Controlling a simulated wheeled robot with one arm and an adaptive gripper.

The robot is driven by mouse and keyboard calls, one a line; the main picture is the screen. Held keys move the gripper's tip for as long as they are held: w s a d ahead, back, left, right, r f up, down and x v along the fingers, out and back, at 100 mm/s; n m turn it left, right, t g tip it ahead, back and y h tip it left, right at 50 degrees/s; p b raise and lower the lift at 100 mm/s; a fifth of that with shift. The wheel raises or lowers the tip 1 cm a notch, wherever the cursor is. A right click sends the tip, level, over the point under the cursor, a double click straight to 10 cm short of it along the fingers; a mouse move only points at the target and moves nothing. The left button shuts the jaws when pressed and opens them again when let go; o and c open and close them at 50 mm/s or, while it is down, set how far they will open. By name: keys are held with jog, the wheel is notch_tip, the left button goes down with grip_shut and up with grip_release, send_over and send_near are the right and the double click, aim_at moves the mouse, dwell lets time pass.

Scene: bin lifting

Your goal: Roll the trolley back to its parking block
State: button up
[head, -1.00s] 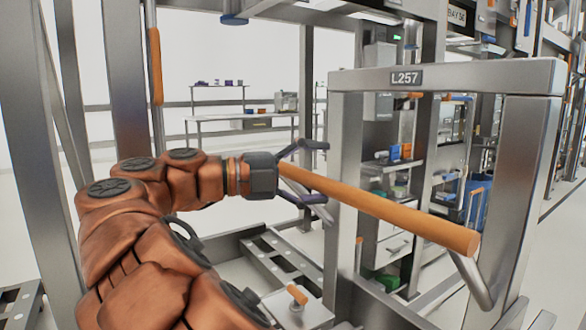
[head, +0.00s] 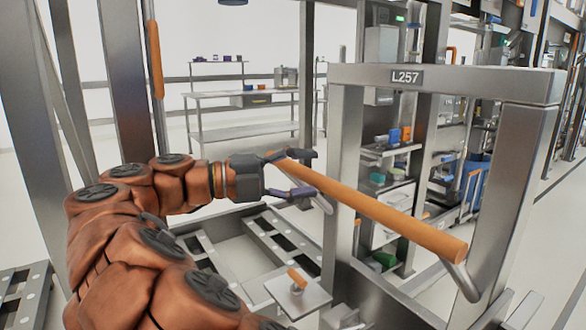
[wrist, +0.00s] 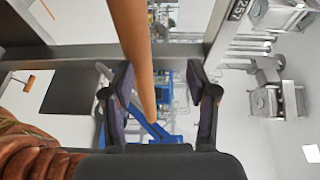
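The trolley is a grey metal frame with a top beam marked L257 (head: 470,84) on the right of the head view. Its orange handle bar (head: 385,212) slants from upper left to lower right, held on metal brackets. My gripper (head: 299,175) is at the bar's far left end, its dark fingers apart. The upper finger overlaps the bar's end in the head view. I cannot make out a parking block with certainty.
A light plate with a small orange grip (head: 298,280) sits low, near perforated metal rails (head: 285,240). A grey post with an orange vertical handle (head: 154,60) stands at left. A table (head: 245,97) stands at the back. Shelves with coloured bins (head: 392,140) lie behind the trolley.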

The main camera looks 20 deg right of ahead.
jog(key=shift+w+a+f+p, duration=0.15)
jog(key=shift+a+p, duration=0.65)
jog(key=shift+p, duration=1.25)
jog(key=shift+f+p, duration=0.2)
jog(key=shift+p, duration=0.15)
